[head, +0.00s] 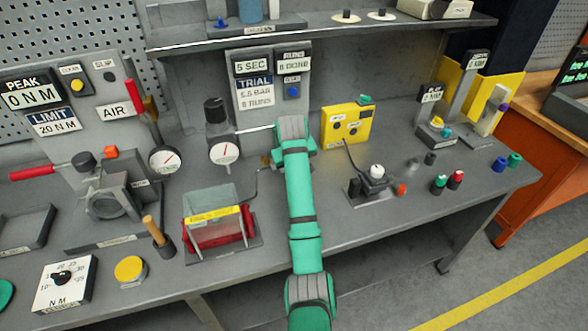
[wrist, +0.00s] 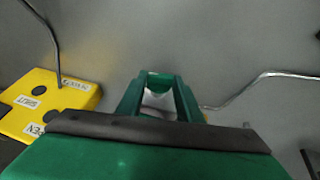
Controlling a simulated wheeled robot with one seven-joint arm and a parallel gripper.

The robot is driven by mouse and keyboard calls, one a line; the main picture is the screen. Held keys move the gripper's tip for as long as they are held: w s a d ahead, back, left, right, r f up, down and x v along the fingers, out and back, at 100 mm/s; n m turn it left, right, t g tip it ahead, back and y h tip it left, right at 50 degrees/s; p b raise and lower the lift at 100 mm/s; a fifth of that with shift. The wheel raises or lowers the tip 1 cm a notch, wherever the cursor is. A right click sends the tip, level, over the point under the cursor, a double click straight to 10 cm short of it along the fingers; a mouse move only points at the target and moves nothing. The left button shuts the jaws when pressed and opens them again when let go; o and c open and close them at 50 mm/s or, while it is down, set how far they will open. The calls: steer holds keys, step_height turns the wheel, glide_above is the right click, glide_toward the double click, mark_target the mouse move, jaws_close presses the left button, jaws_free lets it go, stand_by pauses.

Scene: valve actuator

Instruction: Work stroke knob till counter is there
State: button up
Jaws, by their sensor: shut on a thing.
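My gripper (wrist: 158,90) shows in the wrist view, its green fingers shut on a small pale piece (wrist: 158,101). Most of that piece is hidden between the fingers, and I cannot tell whether it is the stroke knob. In the head view my green arm reaches over the bench and hides what is under its end. A grey panel (head: 268,83) behind it carries a "5 SEC" plate, a runs plate (head: 293,61) with a small count, and a trial plate (head: 255,92) reading about 5.5 bar and 8 runs. The exact runs count is hard to read.
A yellow box (head: 346,124) with dark knobs stands right of my arm; it also shows in the wrist view (wrist: 45,108). A dial gauge (head: 224,152) and a clear-covered red unit (head: 216,222) stand to the left. A thin bent metal tube (wrist: 262,82) runs close by.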

steer(key=shift+d+g+y, duration=0.2)
steer(key=shift+g+y, duration=0.2)
steer(key=shift+y, duration=0.5)
steer(key=o, duration=0.8)
steer(key=shift+v, duration=5.4)
